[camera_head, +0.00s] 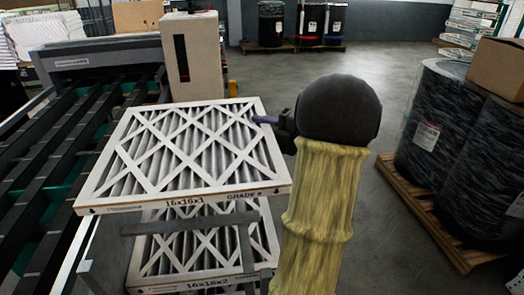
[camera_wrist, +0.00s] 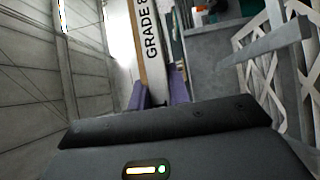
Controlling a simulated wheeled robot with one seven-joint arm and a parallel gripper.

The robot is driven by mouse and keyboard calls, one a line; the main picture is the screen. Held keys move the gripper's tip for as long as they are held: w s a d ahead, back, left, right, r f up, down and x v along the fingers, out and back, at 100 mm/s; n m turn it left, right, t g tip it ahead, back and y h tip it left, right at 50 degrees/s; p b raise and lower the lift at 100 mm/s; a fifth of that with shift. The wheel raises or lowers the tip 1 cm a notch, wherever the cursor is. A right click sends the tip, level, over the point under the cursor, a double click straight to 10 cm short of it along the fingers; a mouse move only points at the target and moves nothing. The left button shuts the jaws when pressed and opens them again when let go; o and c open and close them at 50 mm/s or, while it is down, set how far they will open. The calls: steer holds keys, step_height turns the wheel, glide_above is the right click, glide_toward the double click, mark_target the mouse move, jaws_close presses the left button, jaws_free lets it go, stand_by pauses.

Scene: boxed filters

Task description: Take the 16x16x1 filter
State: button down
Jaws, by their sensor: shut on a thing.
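The 16x16x1 filter (camera_head: 186,202), a white-framed pleated panel with a lattice face and "GRADE 8" on its edge, is in the head view left of centre. My gripper (camera_head: 268,121) is shut on its right edge. In the wrist view the filter's edge (camera_wrist: 151,42) stands between the purple fingers of my gripper (camera_wrist: 161,94). The filter looks held above a second filter (camera_head: 206,284), marked 16x16x2, which sits lower on a grey frame. The filter above hides part of it. I cannot tell whether the 16x16x1 filter touches anything below.
A conveyor with dark slats (camera_head: 70,140) runs along the left, with a beige box-like unit (camera_head: 195,55) behind the filter. Wrapped dark rolls (camera_head: 435,125) stand on a wooden pallet (camera_head: 432,222) at the right. Open floor (camera_head: 290,68) lies beyond my arm.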

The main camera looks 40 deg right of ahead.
step_height(320, 180, up, 11)
steer(key=shift+f, duration=0.1)
stand_by(0.7)
